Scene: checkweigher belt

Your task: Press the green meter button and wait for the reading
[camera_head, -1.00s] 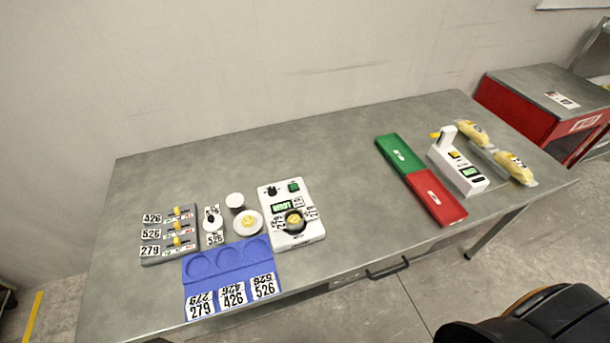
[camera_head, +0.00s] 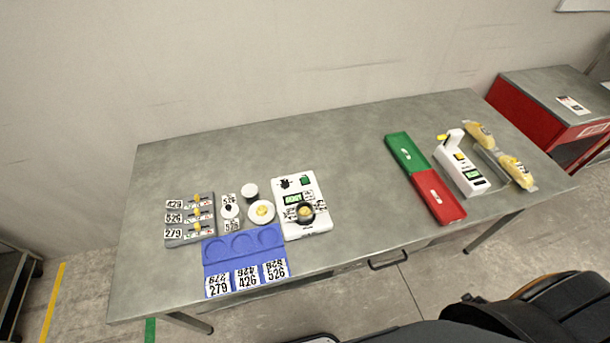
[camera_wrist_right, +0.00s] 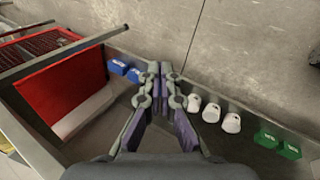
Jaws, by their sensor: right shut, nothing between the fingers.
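The white meter (camera_head: 319,224) stands on the grey table, left of the middle in the head view. Its green button (camera_head: 305,181) is at its upper right corner, with nothing over it. Its green display (camera_head: 293,199) is lit, but I cannot read it surely. A dark round cup (camera_head: 305,212) with something yellow in it sits at the lower part of the meter. My right gripper (camera_wrist_right: 161,72) shows in the right wrist view, shut and empty, with the meter out of that view. My left gripper is in neither current view.
A blue tray (camera_head: 213,268) with round wells lies left of the meter, near a white dish (camera_head: 262,221) and a grey labelled rack (camera_head: 190,239). Green (camera_head: 402,148) and red (camera_head: 434,198) trays lie farther right, beside a white device (camera_head: 460,177). The table's middle is clear.

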